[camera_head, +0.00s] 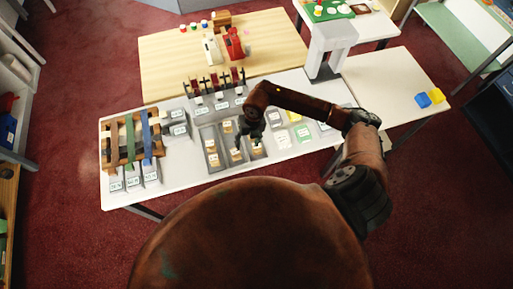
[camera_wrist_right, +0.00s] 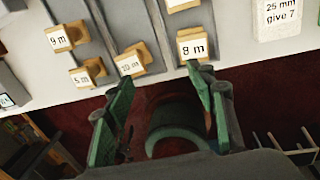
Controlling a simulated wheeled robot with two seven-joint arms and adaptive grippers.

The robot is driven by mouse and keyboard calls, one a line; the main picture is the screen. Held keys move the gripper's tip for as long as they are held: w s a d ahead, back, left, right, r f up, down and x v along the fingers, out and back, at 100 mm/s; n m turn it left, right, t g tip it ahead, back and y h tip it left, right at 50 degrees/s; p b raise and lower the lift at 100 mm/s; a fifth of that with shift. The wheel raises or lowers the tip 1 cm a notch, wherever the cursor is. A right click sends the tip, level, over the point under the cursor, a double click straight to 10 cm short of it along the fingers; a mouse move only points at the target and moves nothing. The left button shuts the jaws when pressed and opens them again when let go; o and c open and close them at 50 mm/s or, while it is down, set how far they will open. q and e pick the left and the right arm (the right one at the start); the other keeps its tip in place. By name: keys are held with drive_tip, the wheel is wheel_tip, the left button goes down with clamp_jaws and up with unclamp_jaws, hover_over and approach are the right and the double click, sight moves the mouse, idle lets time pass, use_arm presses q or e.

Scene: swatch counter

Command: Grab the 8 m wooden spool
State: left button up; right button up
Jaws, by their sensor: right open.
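The 8 m wooden spool (camera_wrist_right: 193,48) is a small wooden piece with a white "8 m" label. It sits in the right compartment of the grey tray (camera_wrist_right: 107,37) in the right wrist view. My right gripper (camera_wrist_right: 160,107) is open and empty, its green fingers below the spool in that view and apart from it. In the head view my right gripper (camera_head: 249,139) hangs over the tray and hides part of it. The labels there are too small to read. My left gripper is not in view.
Close by in the tray are wooden pieces labelled 10 m (camera_wrist_right: 131,64), 9 m (camera_wrist_right: 58,38) and 5 m (camera_wrist_right: 82,77). A "25 mm give 7" card (camera_wrist_right: 280,12) lies to the right. A wooden rack with ribbons (camera_head: 130,142) stands at the counter's left.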

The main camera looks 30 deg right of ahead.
sight(257, 148)
drive_tip(key=shift+h, duration=0.9)
drive_tip(key=d, duration=0.4)
drive_tip(key=shift+w+d+f, duration=0.15)
drive_tip(key=shift+d+f, duration=0.1)
drive_tip(key=shift+f, duration=0.8)
drive_tip(key=f, duration=0.2)
drive_tip(key=f+p, duration=0.1)
drive_tip(key=f, duration=0.2)
drive_tip(key=shift+s+f+p, duration=0.25)
drive_tip(key=shift+f+p, duration=0.1)
drive_tip(key=shift+p, duration=0.05)
drive_tip(key=shift+c, duration=0.2)
drive_tip(key=c, duration=1.2)
drive_tip(key=shift+r, duration=0.15)
